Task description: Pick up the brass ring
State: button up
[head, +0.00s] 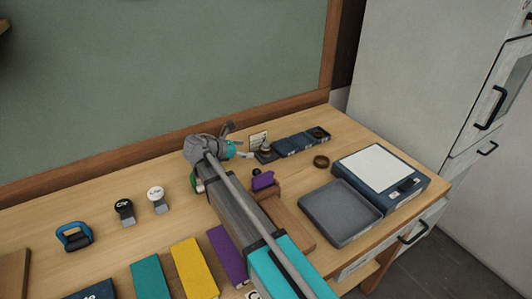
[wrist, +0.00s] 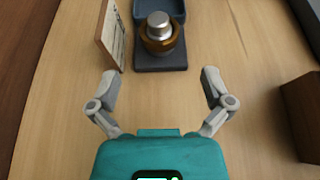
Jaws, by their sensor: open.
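In the wrist view, a brass-coloured ring (wrist: 158,44) sits around a silver-topped piece (wrist: 158,22) on a dark square base (wrist: 160,64). It lies ahead of my gripper (wrist: 161,88), roughly centred between the fingers and apart from them. My gripper is open and empty; in the head view (head: 243,153) it is just left of the small dark stand (head: 265,155). The ring on that stand is too small to make out there. A separate dark brown, ring-like thing (head: 321,161) lies on the table farther right.
A small card (wrist: 111,33) stands close at the base's left. A blue compartment tray (head: 302,142) lies just beyond. A purple item (head: 263,180) and a wooden block (head: 290,219) are near my arm. A grey tray (head: 340,211) and a scale (head: 382,175) stand to the right.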

aim_at(263, 147)
jog(key=shift+x, duration=1.05)
jog(key=shift+d, duration=0.1)
jog(key=shift+r+b+x, duration=0.1)
jog(key=shift+b+x, duration=0.4)
jog(key=shift+x, duration=0.75)
jog(key=shift+r+b+x, duration=0.15)
jog(key=shift+b+x, duration=0.35)
jog(key=shift+x, duration=0.8)
jog(key=shift+w, duration=0.15)
jog(key=c, duration=1)
jog(key=shift+c, duration=0.2)
jog(key=shift+r, duration=0.15)
